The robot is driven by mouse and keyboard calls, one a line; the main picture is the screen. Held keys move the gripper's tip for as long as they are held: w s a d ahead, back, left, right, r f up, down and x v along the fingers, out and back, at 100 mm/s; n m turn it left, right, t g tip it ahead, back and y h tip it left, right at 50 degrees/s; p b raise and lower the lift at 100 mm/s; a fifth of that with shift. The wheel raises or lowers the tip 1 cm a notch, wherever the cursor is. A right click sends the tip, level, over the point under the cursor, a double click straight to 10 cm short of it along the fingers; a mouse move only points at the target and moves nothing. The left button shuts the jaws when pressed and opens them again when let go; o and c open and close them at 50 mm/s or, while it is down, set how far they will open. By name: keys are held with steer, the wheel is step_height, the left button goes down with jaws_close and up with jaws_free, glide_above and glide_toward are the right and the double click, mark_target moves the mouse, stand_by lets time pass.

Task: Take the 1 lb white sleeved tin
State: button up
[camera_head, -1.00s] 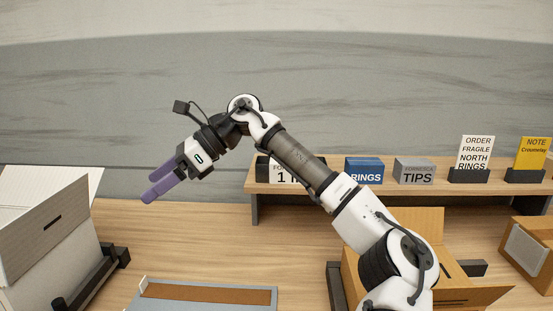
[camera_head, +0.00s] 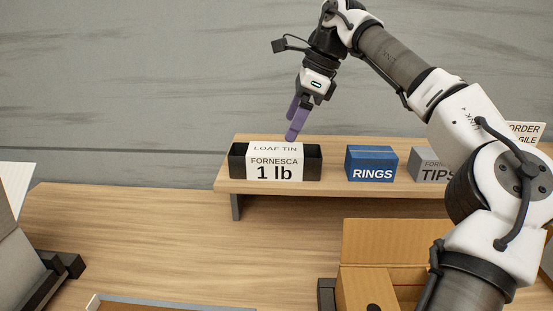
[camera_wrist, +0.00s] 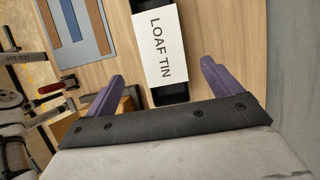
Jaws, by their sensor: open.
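The 1 lb loaf tin (camera_head: 236,162) is black with a white sleeve (camera_head: 275,170) that reads "LOAF TIN", "FORNESCA" and "1 lb". It lies at the left end of the wooden shelf. My gripper (camera_head: 293,125) has purple fingers that point down, above and slightly behind the tin in the head view. In the wrist view, my gripper (camera_wrist: 158,88) is open and empty. The sleeve (camera_wrist: 160,45) lies between the lines of its fingers there, and the tin's black end (camera_wrist: 170,94) shows near the palm. The fingers appear apart from the tin.
A blue RINGS box (camera_head: 371,163) stands to the right of the tin on the shelf (camera_head: 330,189), with a gap between. A grey TIPS box (camera_head: 430,164) is partly behind my arm. An open cardboard box (camera_head: 390,243) stands below. The table's middle (camera_head: 150,235) is clear.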

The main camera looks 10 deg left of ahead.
mark_target(278, 149)
steer(key=p+x, duration=0.1)
steer(key=x, duration=0.9)
steer(key=shift+w+a+p, duration=0.1)
steer(key=shift+w+p, duration=0.05)
steer(key=shift+p, duration=0.2)
steer(key=c, duration=1.1)
steer(key=shift+r, duration=0.1)
steer(key=shift+c, duration=0.7)
steer(key=shift+r, duration=0.1)
